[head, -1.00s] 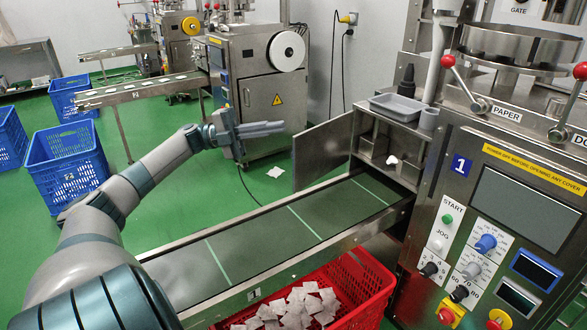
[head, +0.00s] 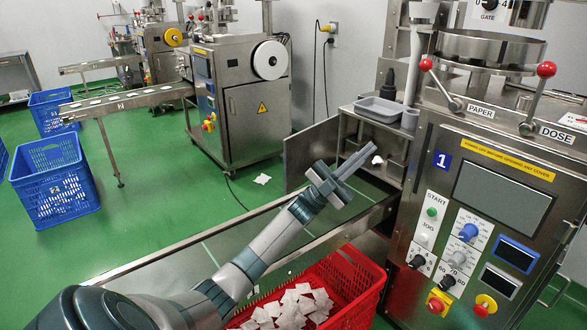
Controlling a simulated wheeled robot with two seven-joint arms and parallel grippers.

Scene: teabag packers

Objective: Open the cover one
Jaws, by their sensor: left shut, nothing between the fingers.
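The machine marked 1 (head: 443,160) stands at the right. A grey metal panel (head: 308,152), likely its cover, stands swung out to the left of the machine's open outlet bay. My left gripper (head: 363,156) is shut and empty. Its fingers point up and right in front of the bay, near a small white piece (head: 377,160) there. I cannot tell whether they touch anything. The wrist hides part of the conveyor and the panel's lower right. My right gripper is not in view.
The green conveyor belt (head: 240,230) runs under my left arm. A red crate (head: 362,283) of teabags stands in front of it. A grey tray (head: 379,110) sits above the bay. Red-knobbed levers (head: 425,65) stick out at the right. Open green floor lies to the left.

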